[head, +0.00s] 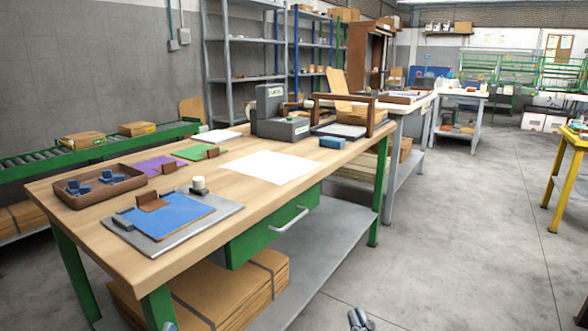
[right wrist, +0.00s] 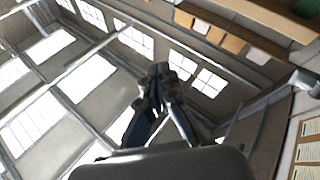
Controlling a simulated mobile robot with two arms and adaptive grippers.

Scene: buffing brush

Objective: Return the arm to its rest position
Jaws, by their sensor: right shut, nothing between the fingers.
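My right gripper (head: 360,319) shows at the bottom edge of the head view, low over the floor and in front of the workbench (head: 110,235). It is apart from everything on the bench. In the right wrist view its fingers (right wrist: 160,75) come together at the tips with nothing between them, against windows and roof beams. A small grey-blue tip at the bottom edge of the head view, by the near bench leg, may be part of my left gripper; its fingers cannot be made out.
On the bench are a brown tray (head: 100,199) with blue pieces, a blue sheet (head: 180,221) on a grey board, a white sheet (head: 262,167) and a grey machine (head: 272,128). Cartons (head: 240,283) lie below. A yellow stand (head: 556,180) is at right. The floor between is clear.

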